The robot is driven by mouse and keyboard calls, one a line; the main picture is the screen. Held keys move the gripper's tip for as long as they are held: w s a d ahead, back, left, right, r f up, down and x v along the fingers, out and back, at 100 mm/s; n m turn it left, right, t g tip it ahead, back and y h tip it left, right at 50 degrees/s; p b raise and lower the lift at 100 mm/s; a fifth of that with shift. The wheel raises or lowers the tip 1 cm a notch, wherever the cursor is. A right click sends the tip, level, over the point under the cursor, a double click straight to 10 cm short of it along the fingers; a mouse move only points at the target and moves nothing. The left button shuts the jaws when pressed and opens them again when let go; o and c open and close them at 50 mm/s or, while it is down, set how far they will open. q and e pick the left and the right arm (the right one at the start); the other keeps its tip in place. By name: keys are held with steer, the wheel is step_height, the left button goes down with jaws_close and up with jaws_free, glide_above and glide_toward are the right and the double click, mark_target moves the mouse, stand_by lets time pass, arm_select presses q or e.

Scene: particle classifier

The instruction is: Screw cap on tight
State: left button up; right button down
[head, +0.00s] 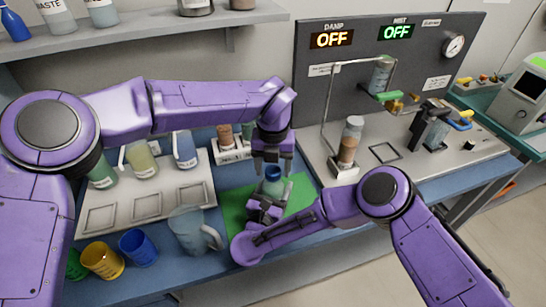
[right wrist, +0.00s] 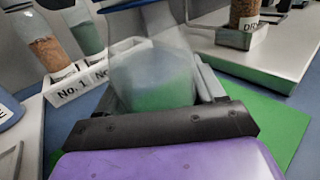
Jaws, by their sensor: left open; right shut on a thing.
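A clear bottle (right wrist: 150,75) with green contents stands in my right gripper (right wrist: 165,105), which is shut on its body over the green mat (head: 295,196). The bottle's blue-teal top (head: 272,172), apparently its cap, shows in the head view between the two grippers. A strip of blue edge shows at the top of the right wrist view. My left gripper (head: 272,164) points down right above the bottle's top, fingers apart. I cannot tell whether its fingers touch the cap, or how tightly the cap sits.
A clear jug (head: 190,232), a blue cup (head: 138,247) and a yellow cup (head: 102,260) stand at the front left. A white rack (head: 232,155) with vials is behind the left arm. A grey apparatus (head: 400,150) with a brown-filled vial (head: 349,142) stands to the right.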

arm_select(q)
jaws_close()
stand_by(0.5)
jaws_free()
step_height(320, 180, up, 12)
stand_by(0.4)
